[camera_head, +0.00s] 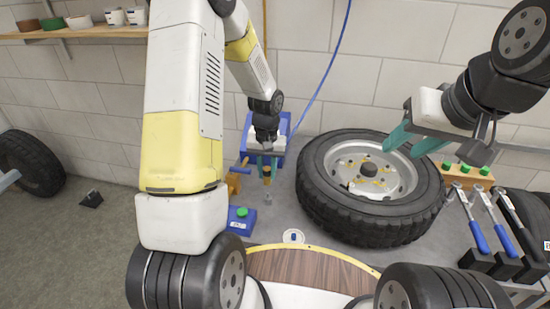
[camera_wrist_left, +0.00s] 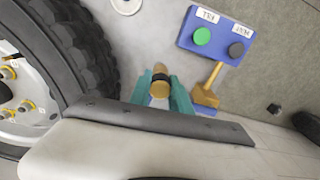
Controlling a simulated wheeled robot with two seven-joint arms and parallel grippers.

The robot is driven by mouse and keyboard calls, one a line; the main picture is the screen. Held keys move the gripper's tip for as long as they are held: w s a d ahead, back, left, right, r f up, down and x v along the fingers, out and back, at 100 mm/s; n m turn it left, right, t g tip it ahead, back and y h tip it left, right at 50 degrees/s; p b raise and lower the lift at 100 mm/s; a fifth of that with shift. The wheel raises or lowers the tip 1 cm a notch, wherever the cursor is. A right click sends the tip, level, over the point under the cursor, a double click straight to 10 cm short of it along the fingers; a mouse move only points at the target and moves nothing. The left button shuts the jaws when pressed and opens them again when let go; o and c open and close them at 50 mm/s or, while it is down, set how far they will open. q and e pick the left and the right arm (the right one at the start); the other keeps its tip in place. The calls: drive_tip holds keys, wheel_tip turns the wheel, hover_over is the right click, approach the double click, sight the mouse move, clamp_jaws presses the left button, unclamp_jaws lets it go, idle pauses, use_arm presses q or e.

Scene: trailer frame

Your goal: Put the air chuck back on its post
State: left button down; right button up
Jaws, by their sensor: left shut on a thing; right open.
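My left gripper (camera_head: 267,166) is shut on a brass-coloured piece with a dark band, which appears to be the air chuck (camera_head: 267,174); it also shows between the teal fingers in the left wrist view (camera_wrist_left: 160,88). It is held above the grey bench, left of the tyre. A yellow-brown bracket (camera_head: 234,182) stands just left of the gripper; I cannot tell whether it is the post. It also shows right of the fingers in the left wrist view (camera_wrist_left: 206,95). My right gripper (camera_head: 405,143) is open and empty above the tyre's right side.
A tyre on a wheel (camera_head: 318,205) lies on the bench. A blue box with a green button (camera_head: 241,219) sits at the front left. A blue bin (camera_head: 281,128) is behind. Blue-handled tools (camera_head: 477,237) stand at the right. A blue hose (camera_head: 322,78) hangs from above.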

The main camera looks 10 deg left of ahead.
sight(267, 169)
use_arm(q)
drive_tip(key=shift+n, duration=0.6)
drive_tip(key=w+f, duration=0.2)
drive_tip(key=w, duration=0.1)
drive_tip(key=shift+w+a+f, duration=0.15)
drive_tip(key=shift+w+a, duration=0.15)
drive_tip(key=shift+a, duration=0.1)
drive_tip(key=shift+f, duration=2.5)
drive_tip(key=shift+f, duration=0.1)
drive_tip(key=shift+f, duration=1.5)
drive_tip(key=c, duration=1.1)
unclamp_jaws()
